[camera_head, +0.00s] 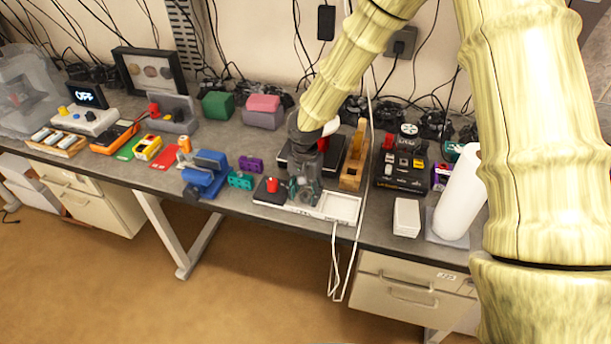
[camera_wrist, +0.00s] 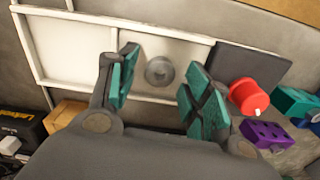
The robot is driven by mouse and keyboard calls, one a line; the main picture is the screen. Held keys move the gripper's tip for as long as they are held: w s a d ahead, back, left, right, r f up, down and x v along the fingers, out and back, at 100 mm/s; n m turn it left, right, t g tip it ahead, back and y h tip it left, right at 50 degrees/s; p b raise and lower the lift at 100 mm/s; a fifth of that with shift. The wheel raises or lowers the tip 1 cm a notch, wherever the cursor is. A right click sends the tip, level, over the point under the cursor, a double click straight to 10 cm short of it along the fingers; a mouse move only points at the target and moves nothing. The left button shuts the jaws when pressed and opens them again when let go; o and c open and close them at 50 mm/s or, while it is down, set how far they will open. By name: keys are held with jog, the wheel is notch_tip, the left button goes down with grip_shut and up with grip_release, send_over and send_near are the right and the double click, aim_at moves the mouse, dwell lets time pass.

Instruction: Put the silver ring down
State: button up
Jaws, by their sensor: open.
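The silver ring (camera_wrist: 160,71), a small round grey piece with a darker centre, lies on the white tray (camera_wrist: 82,85) in the wrist view. My gripper (camera_wrist: 152,85) is open, with one teal-padded finger on each side of the ring and a visible gap to both. In the head view my gripper (camera_head: 304,192) is low over the white tray (camera_head: 343,207) near the front edge of the bench. The ring cannot be made out there, as the gripper covers that part of the tray.
A red button (camera_wrist: 249,96) on a dark base stands close to the right finger. A purple block (camera_wrist: 264,134) and a teal block (camera_wrist: 294,101) lie beyond it. In the head view a wooden plane (camera_head: 355,158) and a white box (camera_head: 406,217) are to the right.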

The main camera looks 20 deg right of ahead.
aim_at(305, 196)
notch_tip(305, 196, up, 12)
jog(key=b, duration=0.2)
jog(key=shift+b, duration=0.35)
jog(key=shift+f, duration=0.1)
dwell(0.3)
